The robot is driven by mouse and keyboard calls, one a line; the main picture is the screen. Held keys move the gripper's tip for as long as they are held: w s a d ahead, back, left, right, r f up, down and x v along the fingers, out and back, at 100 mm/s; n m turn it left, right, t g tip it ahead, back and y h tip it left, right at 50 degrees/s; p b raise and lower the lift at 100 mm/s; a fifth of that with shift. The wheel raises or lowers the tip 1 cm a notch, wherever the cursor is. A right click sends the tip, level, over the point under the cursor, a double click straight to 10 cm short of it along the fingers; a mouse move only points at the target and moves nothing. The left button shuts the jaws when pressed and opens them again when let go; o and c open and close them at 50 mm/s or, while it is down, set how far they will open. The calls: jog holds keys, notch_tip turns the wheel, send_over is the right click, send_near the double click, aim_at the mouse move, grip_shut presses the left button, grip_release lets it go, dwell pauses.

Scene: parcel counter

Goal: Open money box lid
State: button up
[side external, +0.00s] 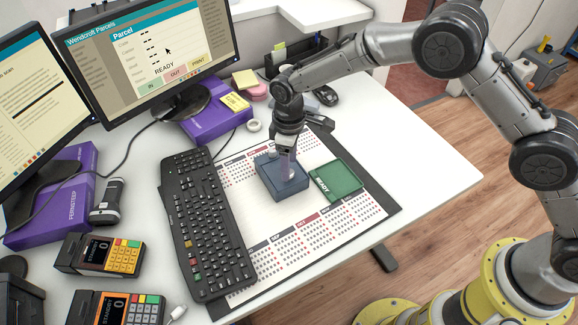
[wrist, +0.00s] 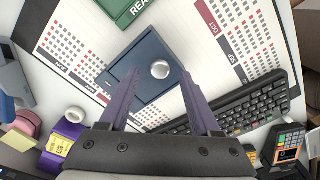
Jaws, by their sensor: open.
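The money box is a dark blue square box (side external: 270,179) on the calendar desk mat, with its flat lid on and looking closed. In the wrist view the box (wrist: 143,50) shows a round silver knob (wrist: 160,69) on the lid. My gripper (side external: 289,173) points down over the box in the side view. Its two purple fingers (wrist: 160,75) are spread apart, one to either side of the knob in the wrist view. Nothing shows between them except the knob. Whether the fingertips reach down to knob height is unclear.
A green tray (side external: 348,189) marked READY sits close to the right of the box. A black keyboard (side external: 207,220) lies to the left. The calendar mat (side external: 322,241) is clear in front. A tape roll (side external: 254,126) and a purple box (side external: 212,125) stand behind.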

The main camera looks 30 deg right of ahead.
jog(key=shift+f, duration=1)
grip_shut()
dwell(0.8)
